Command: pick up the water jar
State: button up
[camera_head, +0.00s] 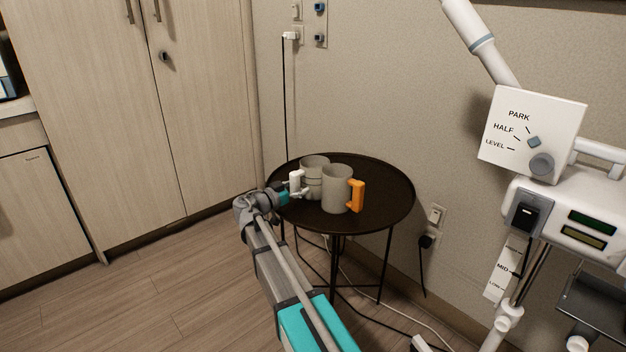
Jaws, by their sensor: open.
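Two grey cylindrical jars stand upright, close together, on a round dark table. The jar with an orange handle (336,190) is nearer, its handle pointing right. The jar with a white handle (315,164) is behind it to the left, partly hidden by the nearer jar, its handle on the left side. I cannot tell from the picture which of them is the water jar. My gripper (301,191) is open at the table's left side, beside the white handle and left of the orange-handled jar. Whether it touches either jar is too small to tell.
The round table (388,196) has free room on its right side. A white machine (570,215) on a stand is at the right. A cabinet (120,110) is at the left. Cables (375,313) run along the floor under and beside the table.

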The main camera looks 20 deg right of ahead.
dwell(0.3)
grip_shut()
dwell(0.3)
